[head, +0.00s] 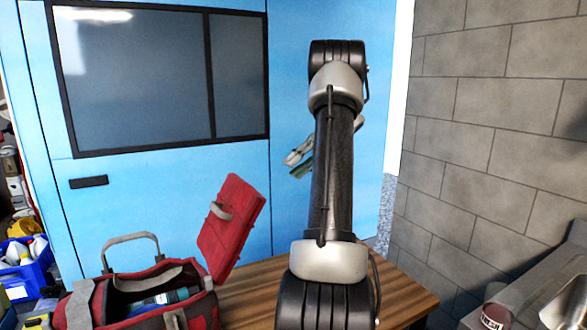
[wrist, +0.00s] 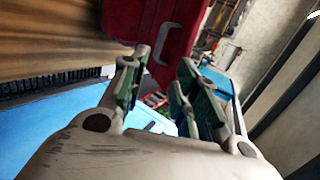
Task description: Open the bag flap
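The red and grey tool bag (head: 204,312) stands at the lower left of the head view, on or beside the wooden table. Its red flap (head: 238,232) stands up, tilted, on the right side, and the bag's mouth is open. The flap has a grey handle loop (head: 220,211). In the wrist view the flap (wrist: 180,12) and its handle loop (wrist: 163,45) appear beyond my fingertips. My gripper (wrist: 160,80) is open, with nothing between its green-padded fingers. In the head view my gripper (head: 299,160) is partly hidden behind my arm, up and right of the flap and apart from it.
The wooden table (head: 250,295) is bare right of the bag. Bottles and other items lie inside the bag. A blue bin (head: 22,265) is at the far left. A grey surface with cans (head: 492,316) is at the lower right, by the block wall (head: 490,120).

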